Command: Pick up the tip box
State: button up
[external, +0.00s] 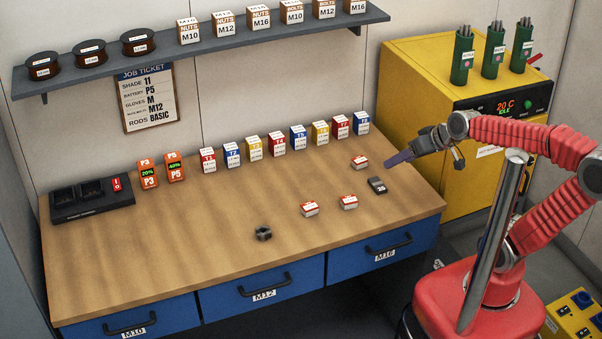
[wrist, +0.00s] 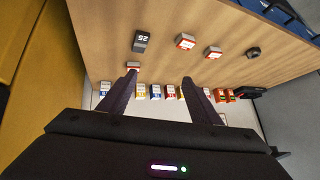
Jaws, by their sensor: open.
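Three small red-and-white boxes lie on the bench. One is at the back right (external: 360,162), one at centre right (external: 349,202) and one further left (external: 309,209). I cannot tell from their labels which is the tip box. In the wrist view the first box (wrist: 133,65) shows just beyond the left fingertip, partly hidden by it; the other two (wrist: 185,41) (wrist: 213,52) are further off. My gripper (wrist: 160,77) is open and empty. In the external view my gripper (external: 423,160) is above the bench's right end, to the right of the nearest box.
A grey block marked 25 (external: 377,186) and a dark nut (external: 263,233) lie on the bench (external: 180,255). A row of upright T-labelled boxes (external: 277,144) lines its back. A yellow machine (external: 420,80) stands at right. The bench's front left is clear.

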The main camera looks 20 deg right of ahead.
jog(key=w+a+f+t+y, duration=0.1)
jog(key=w+a, duration=0.1)
jog(key=a, duration=0.7)
jog(key=w+a+f+t+y, duration=0.1)
jog(key=w+a+t+y, duration=0.1)
jog(key=a, duration=0.8)
jog(key=s+a+f+t+h, duration=0.1)
jog(key=s+f+h, duration=0.1)
jog(key=f, duration=0.1)
jog(key=s+a+f+t+h, duration=0.1)
jog(key=s+f, duration=0.1)
jog(key=f, duration=0.1)
jog(key=s+a+f+m+t+h, duration=0.1)
jog(key=s+a+f+h, duration=0.1)
jog(key=s+f, duration=0.1)
jog(key=shift+s+h, duration=0.1)
jog(key=shift+h, duration=0.2)
jog(key=shift+d, duration=0.1)
send_near(310, 204)
jog(key=x, duration=0.4)
jog(key=shift+f, duration=0.1)
jog(key=shift+w, duration=0.25)
